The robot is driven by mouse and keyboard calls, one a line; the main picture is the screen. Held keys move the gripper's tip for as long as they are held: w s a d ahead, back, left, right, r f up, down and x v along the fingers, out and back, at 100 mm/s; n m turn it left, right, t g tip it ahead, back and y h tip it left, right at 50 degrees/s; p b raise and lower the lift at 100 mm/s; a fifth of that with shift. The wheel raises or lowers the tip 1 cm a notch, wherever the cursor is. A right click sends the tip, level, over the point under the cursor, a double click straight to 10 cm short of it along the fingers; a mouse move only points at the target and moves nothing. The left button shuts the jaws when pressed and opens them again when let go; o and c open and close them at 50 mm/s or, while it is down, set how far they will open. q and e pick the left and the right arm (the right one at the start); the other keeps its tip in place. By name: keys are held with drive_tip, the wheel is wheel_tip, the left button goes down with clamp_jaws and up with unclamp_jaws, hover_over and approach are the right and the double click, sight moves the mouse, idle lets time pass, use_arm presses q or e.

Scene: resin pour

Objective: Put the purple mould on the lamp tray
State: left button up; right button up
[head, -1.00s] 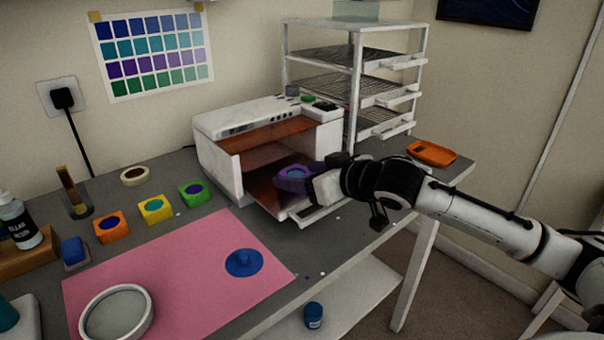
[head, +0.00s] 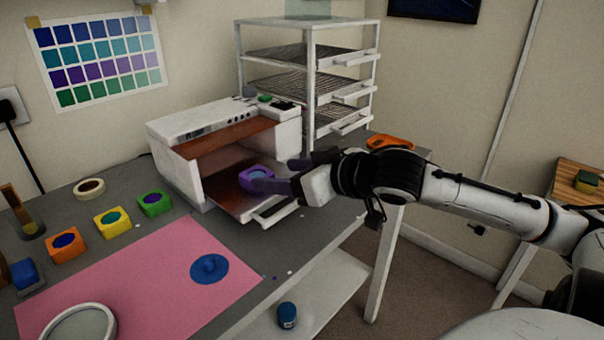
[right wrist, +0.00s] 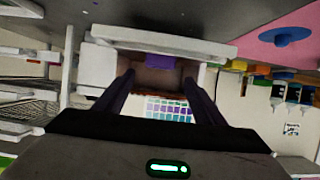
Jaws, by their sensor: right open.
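The purple mould (head: 256,174), with a blue fill in its middle, sits on the pulled-out lamp tray (head: 226,195) at the front of the white lamp box (head: 190,160). My right gripper (head: 279,175) is open just to the right of the mould, its dark purple fingers pointing at it. In the right wrist view the purple mould (right wrist: 160,61) shows beyond the spread fingertips (right wrist: 160,82), with no finger closed on it. In the head view one finger overlaps the mould's edge, and I cannot tell if it touches. My left gripper is out of view.
Green (head: 154,203), yellow (head: 112,222) and orange (head: 66,246) moulds stand in a row left of the lamp box. A pink mat (head: 150,275) with a blue disc (head: 209,268) lies in front. A wire rack (head: 312,80) stands behind, near an orange tray (head: 390,142).

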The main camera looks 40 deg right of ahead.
drive_tip(key=p+v, duration=0.1)
drive_tip(key=v, duration=0.4)
drive_tip(key=shift+s, duration=0.1)
idle(0.6)
drive_tip(key=shift+c, duration=0.3)
